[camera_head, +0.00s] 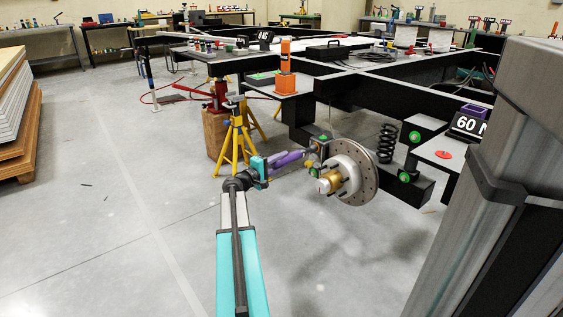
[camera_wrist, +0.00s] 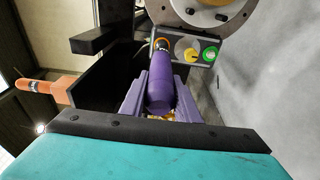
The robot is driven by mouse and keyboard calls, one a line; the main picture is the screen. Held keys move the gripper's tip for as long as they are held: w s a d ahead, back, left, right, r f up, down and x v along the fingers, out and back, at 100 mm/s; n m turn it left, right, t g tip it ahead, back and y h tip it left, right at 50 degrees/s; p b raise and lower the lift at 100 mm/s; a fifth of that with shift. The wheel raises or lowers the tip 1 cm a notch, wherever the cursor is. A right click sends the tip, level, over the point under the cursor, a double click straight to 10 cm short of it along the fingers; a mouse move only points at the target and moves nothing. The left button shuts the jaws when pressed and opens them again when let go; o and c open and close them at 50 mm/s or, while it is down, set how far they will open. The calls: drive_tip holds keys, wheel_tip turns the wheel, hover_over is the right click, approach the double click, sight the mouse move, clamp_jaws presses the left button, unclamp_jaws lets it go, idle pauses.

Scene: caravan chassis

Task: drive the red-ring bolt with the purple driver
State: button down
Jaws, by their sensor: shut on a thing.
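The purple driver (camera_head: 287,158) is held in my gripper (camera_head: 272,163), beside the left edge of the brake disc. In the wrist view the driver (camera_wrist: 161,78) lies between the lilac fingers of my gripper (camera_wrist: 160,100), which are shut on its body.
The brake disc (camera_head: 354,172) with its brass-coloured hub is close to the right of the driver. A coil spring (camera_head: 387,143) and black chassis beams are behind. Yellow jack stands (camera_head: 236,140) are behind to the left.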

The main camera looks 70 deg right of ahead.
drive_tip(key=shift+s+r, duration=0.1)
drive_tip(key=shift+s, duration=0.05)
idle(0.5)
drive_tip(key=shift+w+v, duration=0.2)
drive_tip(key=shift+v, duration=1.05)
drive_tip(key=shift+w+v, duration=0.25)
drive_tip(key=shift+v, duration=0.95)
drive_tip(key=shift+d, duration=0.2)
